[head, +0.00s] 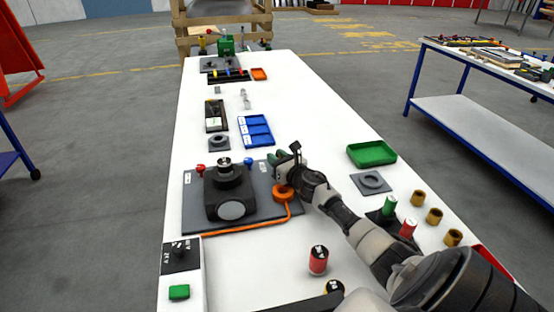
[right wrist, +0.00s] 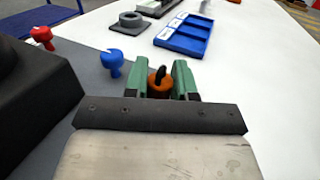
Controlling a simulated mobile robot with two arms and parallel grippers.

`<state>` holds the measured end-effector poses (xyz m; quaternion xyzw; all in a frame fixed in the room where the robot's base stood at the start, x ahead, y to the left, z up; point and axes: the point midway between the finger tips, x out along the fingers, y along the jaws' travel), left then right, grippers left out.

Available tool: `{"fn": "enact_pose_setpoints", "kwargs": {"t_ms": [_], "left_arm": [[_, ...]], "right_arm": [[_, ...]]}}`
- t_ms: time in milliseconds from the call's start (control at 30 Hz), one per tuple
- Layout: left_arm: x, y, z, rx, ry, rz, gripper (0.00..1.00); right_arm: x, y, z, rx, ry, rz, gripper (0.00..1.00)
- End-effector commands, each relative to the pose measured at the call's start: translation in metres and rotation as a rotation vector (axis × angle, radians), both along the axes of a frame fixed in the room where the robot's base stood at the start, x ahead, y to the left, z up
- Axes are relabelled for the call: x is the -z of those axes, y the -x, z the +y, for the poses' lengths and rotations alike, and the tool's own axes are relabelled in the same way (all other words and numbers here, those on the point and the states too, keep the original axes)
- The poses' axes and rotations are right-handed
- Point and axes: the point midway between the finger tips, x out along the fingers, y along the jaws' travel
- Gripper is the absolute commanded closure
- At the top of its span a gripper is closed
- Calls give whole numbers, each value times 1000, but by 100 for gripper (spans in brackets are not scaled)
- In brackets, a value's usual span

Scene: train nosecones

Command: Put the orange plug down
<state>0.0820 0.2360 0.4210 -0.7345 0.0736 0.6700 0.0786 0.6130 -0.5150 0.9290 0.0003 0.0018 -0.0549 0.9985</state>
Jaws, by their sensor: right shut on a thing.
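My right gripper (head: 276,159) reaches over the right part of the grey mat (head: 262,208). In the right wrist view its green fingers (right wrist: 171,80) are shut on the orange plug (right wrist: 158,89), which has a black tip pointing up. In the head view an orange ring-shaped part (head: 283,194) with an orange cable (head: 250,229) shows just below the gripper's wrist, at the mat's right edge. I cannot tell whether this ring is part of the held plug. The plug's underside is hidden. My left gripper is not in view.
A dark machine block (head: 228,190) stands on the mat left of my gripper. A blue knob (right wrist: 113,64) and a red knob (right wrist: 43,36) stand nearby. A blue tray (head: 256,131) lies beyond. A green tray (head: 371,153) is right. White tabletop lies clear between them.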

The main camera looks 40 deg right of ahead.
Motion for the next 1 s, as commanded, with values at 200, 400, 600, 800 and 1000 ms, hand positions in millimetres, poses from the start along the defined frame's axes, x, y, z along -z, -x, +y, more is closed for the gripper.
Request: {"fn": "enact_pose_setpoints", "kwargs": {"t_ms": [200,400,600,800,1000], "left_arm": [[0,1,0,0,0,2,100],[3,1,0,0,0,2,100],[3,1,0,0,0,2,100],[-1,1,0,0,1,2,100],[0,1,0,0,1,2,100]], "right_arm": [[-1,0,0,0,1,-1,98],[1,0,0,0,0,0,61],[1,0,0,1,0,0,49],[-2,0,-1,1,0,-1,49],[1,21,1,-1,3,3,49]]}}
